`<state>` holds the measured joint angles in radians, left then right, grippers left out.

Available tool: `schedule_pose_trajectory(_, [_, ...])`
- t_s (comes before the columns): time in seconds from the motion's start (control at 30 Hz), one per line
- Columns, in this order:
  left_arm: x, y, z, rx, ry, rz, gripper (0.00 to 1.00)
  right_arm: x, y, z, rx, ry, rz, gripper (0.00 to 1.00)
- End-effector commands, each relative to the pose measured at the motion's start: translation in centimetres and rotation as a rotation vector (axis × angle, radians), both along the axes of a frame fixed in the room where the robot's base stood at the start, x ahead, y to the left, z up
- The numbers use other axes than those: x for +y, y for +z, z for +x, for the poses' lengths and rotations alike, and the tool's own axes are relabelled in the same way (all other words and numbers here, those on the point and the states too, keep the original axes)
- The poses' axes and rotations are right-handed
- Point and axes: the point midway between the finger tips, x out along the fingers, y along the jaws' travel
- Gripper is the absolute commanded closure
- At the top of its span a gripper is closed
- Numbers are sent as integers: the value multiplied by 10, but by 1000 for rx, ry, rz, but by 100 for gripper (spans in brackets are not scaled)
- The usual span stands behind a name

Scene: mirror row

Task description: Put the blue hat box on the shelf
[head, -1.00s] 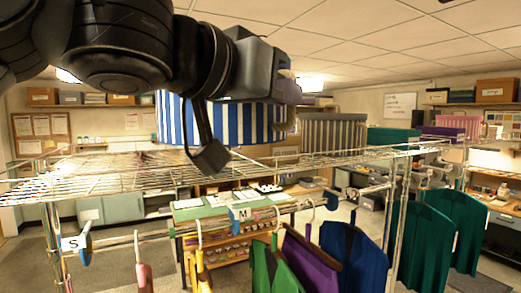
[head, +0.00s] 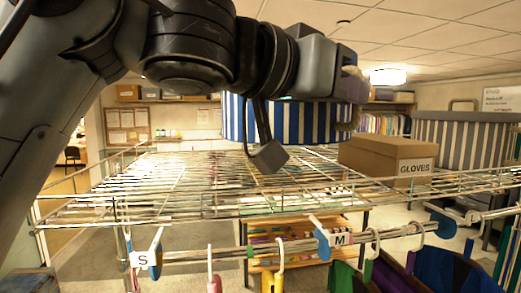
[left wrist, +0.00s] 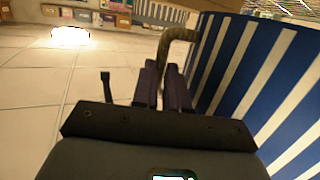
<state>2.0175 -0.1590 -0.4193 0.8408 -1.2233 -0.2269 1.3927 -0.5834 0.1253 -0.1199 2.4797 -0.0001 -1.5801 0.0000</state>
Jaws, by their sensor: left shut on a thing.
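The blue hat box (head: 300,122), with blue and white vertical stripes, hangs upright from my left gripper (head: 352,88). In the left wrist view the purple-dark fingers (left wrist: 163,88) are closed at its brown rope handle (left wrist: 176,42), and the striped side (left wrist: 262,75) fills the right. My arm hides the box's top in the head view. The wire shelf (head: 190,185) spreads below and in front of the box. The box's lower edge appears near the shelf's far side; I cannot tell whether it touches. My right gripper is not in view.
A brown box marked GLOVES (head: 375,158) appears at the shelf's right, close to the hat box. The shelf's left and middle are bare. Clothes (head: 440,270) hang from the rail below the front edge.

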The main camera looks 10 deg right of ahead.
Motion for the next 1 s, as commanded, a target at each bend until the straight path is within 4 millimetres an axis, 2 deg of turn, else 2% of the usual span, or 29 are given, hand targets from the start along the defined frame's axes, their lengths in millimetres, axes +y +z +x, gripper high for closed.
schedule_pose_trajectory(0.2, [29, -21, 31, -3, 1, -4, 100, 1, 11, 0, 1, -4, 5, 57])
schedule_pose_trajectory(0.4, [45, -35, 47, -5, 0, -4, 100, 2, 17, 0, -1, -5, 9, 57])
schedule_pose_trajectory(0.67, [49, -45, 52, -6, -2, -2, 100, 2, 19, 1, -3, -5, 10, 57])
schedule_pose_trajectory(1.0, [49, -77, 52, -6, -1, -3, 100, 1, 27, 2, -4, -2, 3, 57])
